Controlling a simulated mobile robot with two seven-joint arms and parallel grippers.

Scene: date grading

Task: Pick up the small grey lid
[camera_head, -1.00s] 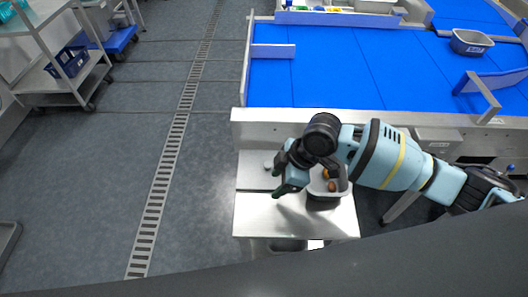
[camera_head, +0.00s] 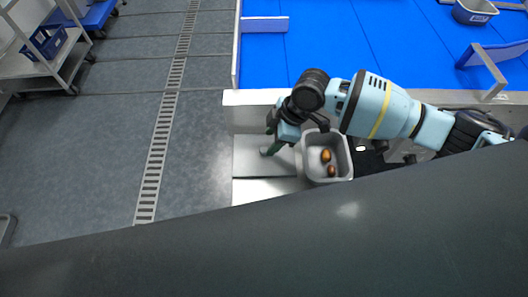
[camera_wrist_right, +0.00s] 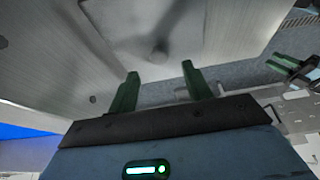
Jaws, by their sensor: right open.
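My right gripper (camera_head: 268,142) is open, low over the steel side table, left of the grey bin. In the right wrist view its two green fingers (camera_wrist_right: 160,82) stand apart, facing a metal surface. A small grey piece (camera_wrist_right: 182,95) shows beside the right-hand finger; it may be the small grey lid, but I cannot tell for sure. I cannot make out the lid in the head view, where the gripper may hide it. A dark gripper with green fingers (camera_wrist_right: 292,68), apparently my left, shows at the right edge of the wrist view; its opening is unclear.
The grey bin (camera_head: 342,142) holds two brown dates (camera_head: 326,155) and stands on the steel table (camera_head: 247,160), close to my right gripper. The blue conveyor (camera_head: 330,45) lies behind it. Another grey bin (camera_head: 474,12) is at the far right. Open floor lies to the left.

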